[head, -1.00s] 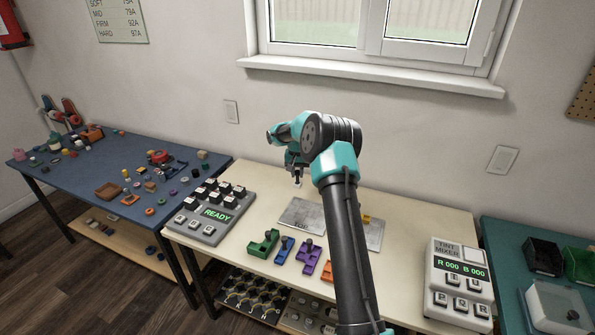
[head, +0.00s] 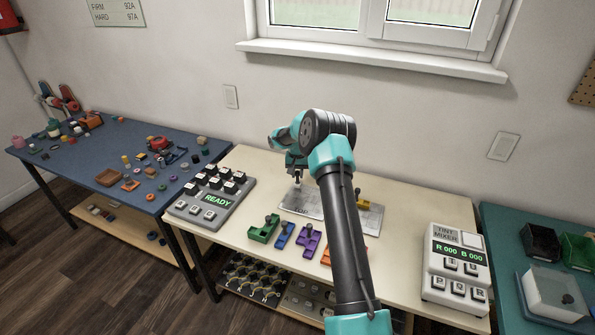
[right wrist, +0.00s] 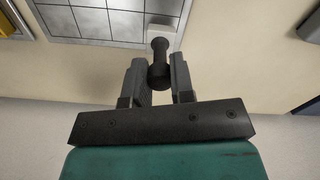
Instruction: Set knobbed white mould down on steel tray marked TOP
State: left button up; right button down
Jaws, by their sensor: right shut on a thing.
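The steel tray marked TOP (head: 312,207) lies flat on the cream bench. It also shows in the right wrist view (right wrist: 112,22) as a grid-lined plate. My right gripper (head: 297,180) is at the tray's back left part. In the right wrist view my right gripper (right wrist: 157,75) is shut on a dark knob. The knob belongs to the white mould (right wrist: 162,36), whose pale block shows just beyond the knob, by the tray's edge. Whether the mould touches the tray I cannot tell. My left gripper is not in view.
Green (head: 264,229), blue (head: 285,235) and purple (head: 309,241) moulds stand in front of the tray. A keyed READY box (head: 211,195) stands left, a tint mixer (head: 457,268) right. My right arm hides some bench.

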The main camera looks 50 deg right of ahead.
aim_at(298, 172)
jog(key=shift+f, duration=0.55)
dwell(0.7)
jog(key=c, duration=0.9)
grip_release()
notch_tip(298, 172, up, 18)
jog(key=shift+f, duration=0.25)
